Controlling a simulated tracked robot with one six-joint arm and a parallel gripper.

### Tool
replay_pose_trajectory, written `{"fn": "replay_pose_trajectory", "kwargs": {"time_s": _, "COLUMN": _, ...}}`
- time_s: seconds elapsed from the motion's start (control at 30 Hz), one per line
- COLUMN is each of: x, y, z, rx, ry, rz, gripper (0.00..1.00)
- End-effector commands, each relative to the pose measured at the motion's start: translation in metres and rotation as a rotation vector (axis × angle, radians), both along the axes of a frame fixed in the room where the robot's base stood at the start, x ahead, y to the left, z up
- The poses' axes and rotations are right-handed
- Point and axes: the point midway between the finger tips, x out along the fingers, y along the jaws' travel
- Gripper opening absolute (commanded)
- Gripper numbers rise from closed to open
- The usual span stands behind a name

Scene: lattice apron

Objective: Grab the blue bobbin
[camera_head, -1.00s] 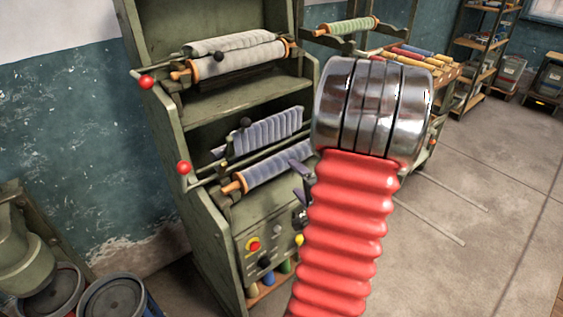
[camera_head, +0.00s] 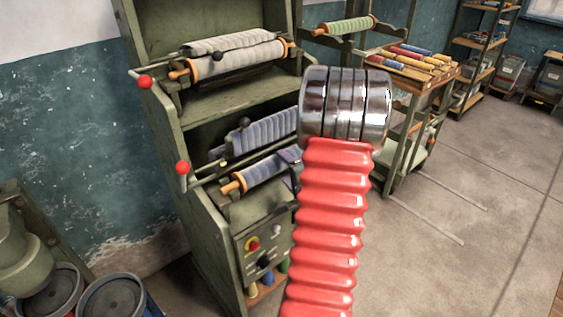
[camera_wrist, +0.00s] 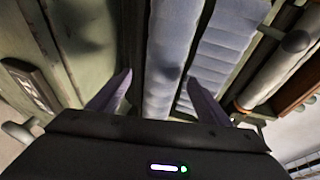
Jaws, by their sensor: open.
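The blue bobbin (camera_head: 265,170), a long grey-blue roll with an orange end, lies in the lower bay of the green machine. In the wrist view the blue roll (camera_wrist: 172,45) runs up the middle. My gripper (camera_wrist: 158,95) is open, with one purple finger on each side of the roll's near part. Whether the fingers touch it cannot be told. In the head view my gripper (camera_head: 291,163) is at the bobbin's right end, mostly hidden behind my red arm, which also covers that end of the bobbin.
A ribbed blue strip (camera_head: 265,132) sits just behind and above the bobbin. The green machine (camera_head: 165,100) has red-knobbed levers (camera_head: 182,168) and a control panel (camera_head: 262,250). A grey bobbin (camera_head: 235,60) lies in the upper bay. A rack of coloured bobbins (camera_head: 412,62) stands to the right.

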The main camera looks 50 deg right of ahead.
Motion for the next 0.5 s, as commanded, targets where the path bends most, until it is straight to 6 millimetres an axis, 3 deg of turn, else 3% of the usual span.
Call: {"fn": "replay_pose_trajectory", "kwargs": {"time_s": 0.5, "x": 0.0105, "y": -0.0053, "z": -0.0020, "rx": 0.000, "ry": 0.000, "rz": 0.000, "gripper": 0.71}}
